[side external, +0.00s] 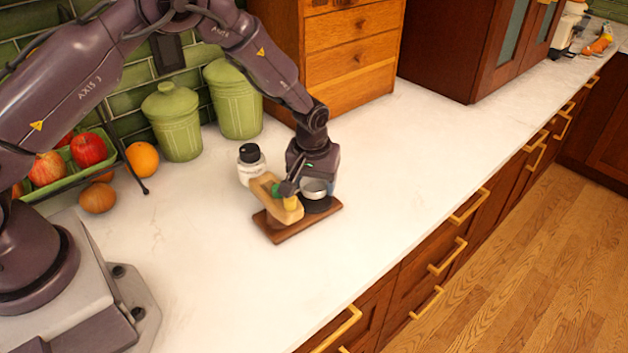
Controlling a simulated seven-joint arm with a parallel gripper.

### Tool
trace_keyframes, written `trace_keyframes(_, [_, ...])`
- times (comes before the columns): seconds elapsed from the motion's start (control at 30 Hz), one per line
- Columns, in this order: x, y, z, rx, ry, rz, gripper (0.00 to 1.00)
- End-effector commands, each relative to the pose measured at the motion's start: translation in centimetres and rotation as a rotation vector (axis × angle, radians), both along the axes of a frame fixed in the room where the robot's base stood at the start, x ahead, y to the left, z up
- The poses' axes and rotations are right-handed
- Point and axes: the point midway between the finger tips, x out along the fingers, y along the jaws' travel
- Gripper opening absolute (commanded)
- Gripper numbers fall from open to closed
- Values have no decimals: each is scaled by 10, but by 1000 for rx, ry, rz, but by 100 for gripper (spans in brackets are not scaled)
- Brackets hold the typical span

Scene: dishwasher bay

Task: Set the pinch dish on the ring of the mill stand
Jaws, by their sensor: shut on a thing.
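The pinch dish (315,187) is a small, pale silvery round dish. My gripper (308,182) points down and is shut on it, partly hiding it. The mill stand (277,232) is a brown wooden base on the counter, with a lighter tan wooden piece rising at its left. The ring (318,206) is a dark round spot on the right part of the stand, just below the dish. I cannot tell whether the dish touches the ring. A small yellow part shows beside the gripper, in front of the tan piece.
A white jar with a black lid (251,166) stands close behind the stand. Green canisters (174,122), an orange (142,158), an onion (98,197) and a green tray of apples (62,190) are at the left. A wooden drawer unit (350,45) stands behind.

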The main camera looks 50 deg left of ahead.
Motion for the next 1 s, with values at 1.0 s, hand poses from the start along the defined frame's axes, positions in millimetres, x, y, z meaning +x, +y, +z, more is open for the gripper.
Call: trace_keyframes(1.0, [0,1,-18,1,0,2,74])
